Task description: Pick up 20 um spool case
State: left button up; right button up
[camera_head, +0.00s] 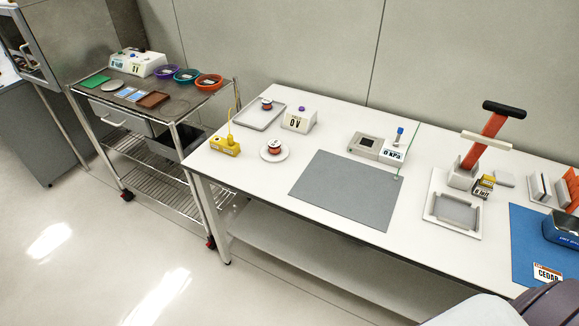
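No label reading 20 um is legible, so I cannot tell which item is the 20 um spool case. A small round red-and-dark item (267,103) sits in the grey tray (251,119) at the table's back left. A similar round item with a white top (274,146) sits on a white round dish (270,156) nearer the front. Small yellow-and-black labelled boxes (483,187) stand beside the red-handled press on the right. Neither of my grippers shows; only part of my own body enters at the lower right.
A grey mat (345,188) lies mid-table, bare. A yellow device (225,146), a 0 V box (298,121) and a gauge unit (379,149) stand around it. The red-handled press (484,140) rises on the right. A wire cart (150,100) holds coloured bowls at left.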

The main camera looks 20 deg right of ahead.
aim_at(274, 146)
jog(key=z, duration=0.5)
jog(key=k+z, duration=0.1)
jog(key=z, duration=0.35)
jog(key=l+z, duration=0.1)
jog(key=z, duration=0.4)
jog(key=k+l+z, duration=0.1)
jog(key=z, duration=0.4)
jog(key=j+z, duration=0.25)
jog(key=j, duration=0.6)
jog(key=j+z, duration=0.3)
jog(key=j, duration=0.55)
jog(key=j+z, duration=0.25)
jog(key=j, duration=0.65)
